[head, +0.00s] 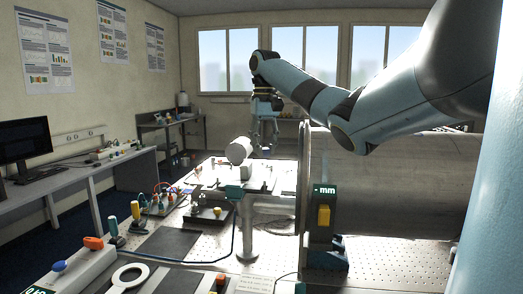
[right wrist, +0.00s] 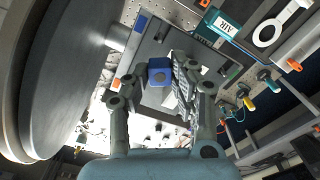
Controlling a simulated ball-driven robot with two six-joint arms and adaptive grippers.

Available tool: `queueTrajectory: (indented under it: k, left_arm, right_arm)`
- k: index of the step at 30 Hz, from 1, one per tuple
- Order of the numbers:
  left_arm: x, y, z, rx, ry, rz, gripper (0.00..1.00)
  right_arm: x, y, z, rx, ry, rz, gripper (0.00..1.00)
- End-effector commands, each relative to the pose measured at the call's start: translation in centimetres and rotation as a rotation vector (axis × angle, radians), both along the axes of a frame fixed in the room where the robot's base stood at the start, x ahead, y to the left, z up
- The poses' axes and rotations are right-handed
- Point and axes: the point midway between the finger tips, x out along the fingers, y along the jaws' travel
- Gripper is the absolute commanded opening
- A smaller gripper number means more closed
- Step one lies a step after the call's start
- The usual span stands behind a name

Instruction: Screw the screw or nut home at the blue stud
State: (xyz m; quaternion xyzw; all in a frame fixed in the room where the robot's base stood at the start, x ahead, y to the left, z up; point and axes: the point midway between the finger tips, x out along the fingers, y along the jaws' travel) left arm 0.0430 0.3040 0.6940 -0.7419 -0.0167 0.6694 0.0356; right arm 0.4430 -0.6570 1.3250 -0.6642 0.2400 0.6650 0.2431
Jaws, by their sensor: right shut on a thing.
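In the right wrist view my right gripper (right wrist: 156,86) has its two fingers on either side of a small blue block (right wrist: 160,72) with a round mark on its face. The gripper is shut on this blue block. Whether the block is a nut, or is seated on a stud, I cannot tell. A grey plate (right wrist: 152,45) lies behind the block. In the head view my right gripper (head: 266,138) is small and points down beyond the white cylinder; its fingertips and the block are too small to make out. My left gripper is in neither view.
A teal AIR box (right wrist: 222,27) lies beyond the gripper.

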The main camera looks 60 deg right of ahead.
Motion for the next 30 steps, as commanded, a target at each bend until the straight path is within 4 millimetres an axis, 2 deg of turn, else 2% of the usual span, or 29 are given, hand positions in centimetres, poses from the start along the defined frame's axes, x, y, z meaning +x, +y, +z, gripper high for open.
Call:
queueTrajectory:
  k: [8, 30]
  left_arm:
    - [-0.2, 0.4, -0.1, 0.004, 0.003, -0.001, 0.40]
    - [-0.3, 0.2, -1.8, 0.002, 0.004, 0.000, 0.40]
  right_arm:
    - [0.0, 0.0, -0.3, 0.001, -0.001, 0.000, 0.02]
    - [0.0, 0.0, -5.5, 0.000, -0.001, 0.000, 0.02]
